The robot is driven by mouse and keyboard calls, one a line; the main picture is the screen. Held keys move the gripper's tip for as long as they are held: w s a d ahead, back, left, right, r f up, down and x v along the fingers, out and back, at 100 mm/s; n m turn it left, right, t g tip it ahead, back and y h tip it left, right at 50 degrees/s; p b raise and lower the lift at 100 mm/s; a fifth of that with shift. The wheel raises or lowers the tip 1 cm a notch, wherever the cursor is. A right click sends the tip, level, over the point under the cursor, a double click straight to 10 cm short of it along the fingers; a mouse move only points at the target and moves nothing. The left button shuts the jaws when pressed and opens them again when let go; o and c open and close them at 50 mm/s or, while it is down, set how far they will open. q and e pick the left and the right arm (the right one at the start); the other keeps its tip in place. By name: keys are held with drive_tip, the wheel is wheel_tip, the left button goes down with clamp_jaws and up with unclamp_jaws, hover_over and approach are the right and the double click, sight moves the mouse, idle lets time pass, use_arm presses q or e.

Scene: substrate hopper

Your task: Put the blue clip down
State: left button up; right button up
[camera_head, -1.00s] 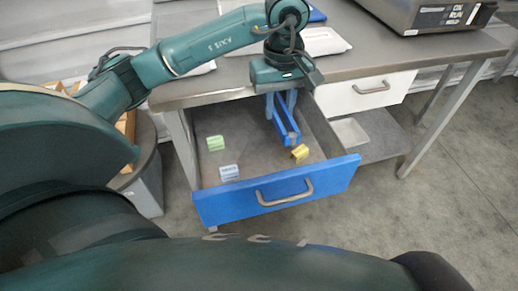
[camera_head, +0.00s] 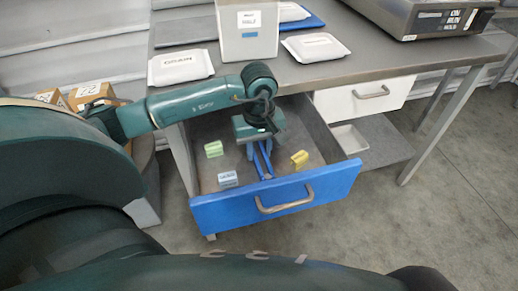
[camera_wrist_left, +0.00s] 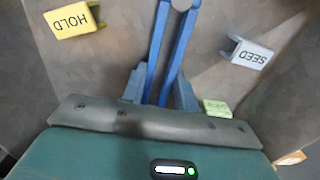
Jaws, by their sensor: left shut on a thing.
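The long blue clip (camera_head: 265,167) is inside the open drawer, under my left gripper (camera_head: 257,147). In the left wrist view the left gripper (camera_wrist_left: 160,92) is shut on the blue clip (camera_wrist_left: 167,50), whose two long arms stretch away from the fingers. The clip is low, near the drawer floor; I cannot tell whether it touches. My right gripper is not in view.
The open drawer (camera_head: 290,192) has a blue front. In it lie a green tag (camera_head: 213,149), a pale blue SEED tag (camera_wrist_left: 252,54) and a yellow HOLD tag (camera_wrist_left: 72,24).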

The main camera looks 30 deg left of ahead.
use_arm(q)
drive_tip(key=shift+f, duration=0.25)
drive_tip(key=shift+f, duration=0.1)
drive_tip(key=o, duration=0.9)
drive_tip(key=shift+o, duration=0.2)
drive_tip(key=shift+w+r, duration=0.1)
drive_tip(key=shift+r, duration=0.5)
wheel_tip(320, 180, up, 11)
drive_tip(key=p, duration=0.1)
drive_tip(key=shift+p, duration=0.3)
